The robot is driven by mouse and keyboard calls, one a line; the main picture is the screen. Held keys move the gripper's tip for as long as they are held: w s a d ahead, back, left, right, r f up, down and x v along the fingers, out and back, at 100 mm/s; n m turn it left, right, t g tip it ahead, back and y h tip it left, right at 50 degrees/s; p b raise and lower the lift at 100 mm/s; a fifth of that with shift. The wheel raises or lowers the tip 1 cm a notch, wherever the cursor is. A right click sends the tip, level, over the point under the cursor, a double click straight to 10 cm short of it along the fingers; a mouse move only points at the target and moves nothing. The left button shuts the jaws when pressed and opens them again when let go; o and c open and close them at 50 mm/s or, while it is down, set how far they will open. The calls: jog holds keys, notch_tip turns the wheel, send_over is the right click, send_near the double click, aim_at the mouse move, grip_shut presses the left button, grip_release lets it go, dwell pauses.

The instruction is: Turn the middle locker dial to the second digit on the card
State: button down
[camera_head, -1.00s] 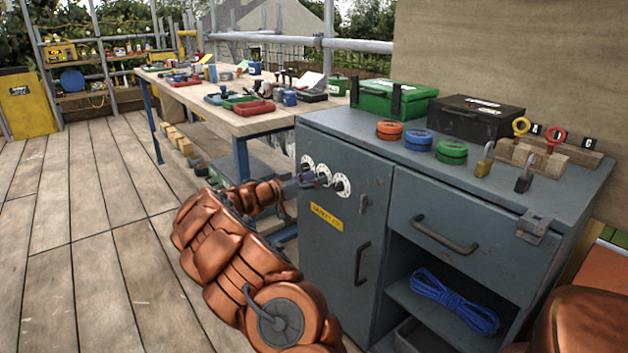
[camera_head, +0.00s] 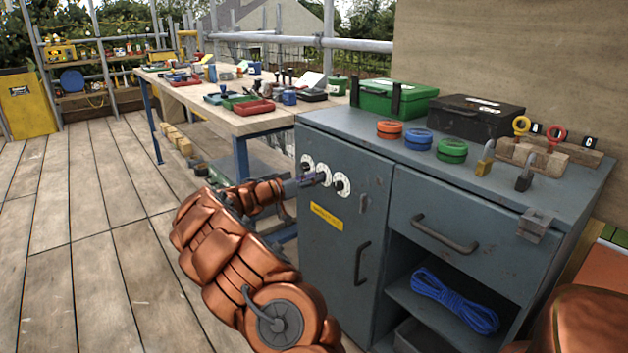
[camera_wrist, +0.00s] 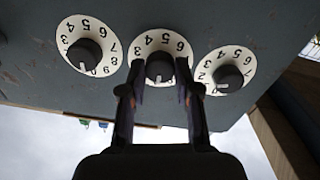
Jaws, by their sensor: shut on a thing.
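Three white dials with dark knobs sit in a row on the grey locker door (camera_head: 336,262). The middle dial (camera_head: 323,170) is partly covered by my gripper (camera_head: 311,180). In the wrist view the dials appear upside down, and my gripper (camera_wrist: 160,82) has one finger on each side of the middle dial's (camera_wrist: 161,43) dark knob, shut on it. A pale mark on that knob points toward the bottom of the picture, where the fingers hide part of the number ring. The outer dials (camera_wrist: 87,46) (camera_wrist: 230,70) are untouched. I cannot make out a card with readable digits.
The cabinet top (camera_head: 360,132) carries a green box (camera_head: 390,99), a black box (camera_head: 474,118), coloured round tins and padlocks. A door handle (camera_head: 362,262) sticks out below the dials. A workbench (camera_head: 232,122) stands behind; the plank floor at left is clear.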

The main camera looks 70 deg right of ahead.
jog(key=n+p, duration=0.3)
jog(key=n, duration=0.7)
jog(key=n+p, duration=0.3)
jog(key=n, duration=0.8)
jog(key=shift+t+h+p, duration=0.3)
jog(key=shift+h, duration=0.1)
jog(key=c, duration=0.8)
grip_release()
jog(key=v, duration=1.2)
jog(key=shift+s, duration=0.1)
